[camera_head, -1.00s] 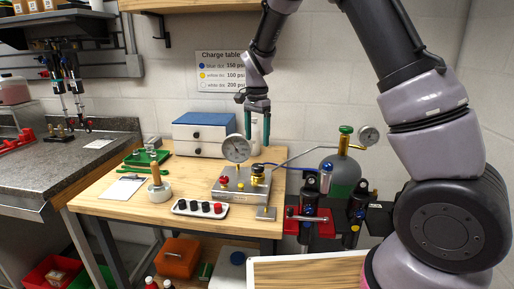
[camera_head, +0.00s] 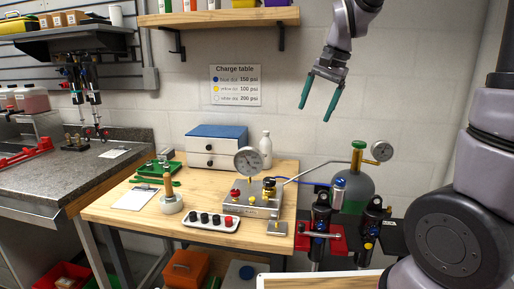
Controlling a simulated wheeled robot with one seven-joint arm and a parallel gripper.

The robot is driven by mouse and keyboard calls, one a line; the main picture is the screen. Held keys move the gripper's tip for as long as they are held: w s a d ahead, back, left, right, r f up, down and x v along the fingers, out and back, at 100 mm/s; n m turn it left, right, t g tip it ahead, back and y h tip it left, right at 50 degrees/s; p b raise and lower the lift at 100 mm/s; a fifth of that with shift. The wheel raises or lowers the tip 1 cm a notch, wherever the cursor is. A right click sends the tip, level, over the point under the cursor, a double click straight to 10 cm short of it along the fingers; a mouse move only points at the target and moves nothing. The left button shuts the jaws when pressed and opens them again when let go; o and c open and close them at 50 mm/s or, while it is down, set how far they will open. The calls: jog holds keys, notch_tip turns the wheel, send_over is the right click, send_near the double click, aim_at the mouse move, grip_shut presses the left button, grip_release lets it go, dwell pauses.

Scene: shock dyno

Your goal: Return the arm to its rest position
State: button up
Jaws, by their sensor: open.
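My gripper (camera_head: 319,97) is high in front of the wall, at the upper right. Its two green fingers are apart, point down and hold nothing. It is well above the workbench (camera_head: 110,212) and apart from everything on it. My arm comes in from the upper edge, and a large part of it shows at the right edge.
A charging unit (camera_head: 241,203) with a round gauge (camera_head: 248,161) stands on the bench. A green gas cylinder (camera_head: 357,187) stands right of it, near two shock absorbers (camera_head: 319,222) at a red vise. A shelf (camera_head: 222,17) hangs above. The wall space around the gripper is clear.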

jog(key=s+d+r+n+t, duration=0.1)
jog(key=s+d, duration=0.3)
jog(key=s, duration=0.4)
jog(key=s+d+r+n+t, duration=0.2)
jog(key=s+d+r+t, duration=0.1)
jog(key=s, duration=0.5)
jog(key=shift+s+d+r+t+h, duration=0.15)
jog(key=shift+d+r+t+h, duration=0.2)
jog(key=shift+d+r, duration=0.35)
dwell(0.9)
